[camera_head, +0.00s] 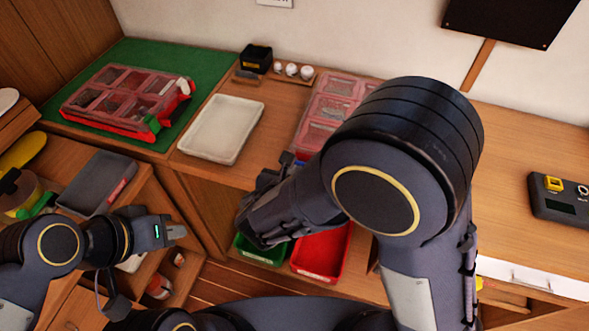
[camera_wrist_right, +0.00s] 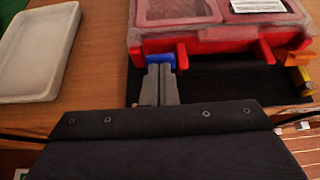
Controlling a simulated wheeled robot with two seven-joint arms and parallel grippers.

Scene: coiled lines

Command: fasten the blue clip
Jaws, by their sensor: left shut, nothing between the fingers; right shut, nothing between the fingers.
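The blue clip (camera_wrist_right: 160,61) sits at the front left of a red organiser case with a clear lid (camera_wrist_right: 220,42). In the head view the case (camera_head: 326,112) is partly hidden behind my right arm, and only a sliver of blue (camera_head: 299,163) shows. My right gripper (camera_wrist_right: 161,74) is shut and empty, its fingertips right at the clip's lower edge; I cannot tell whether they touch it. The clip's underside is hidden by the fingers. My left gripper (camera_head: 180,232) is shut and empty, low at the left, away from the case.
A second red case (camera_head: 125,95) lies on a green mat (camera_head: 150,55). A white tray (camera_head: 222,128) lies between the cases. Red (camera_head: 322,250) and green (camera_head: 262,250) bins stand below the table's front edge. A yellow part (camera_wrist_right: 304,82) shows at the case's right end.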

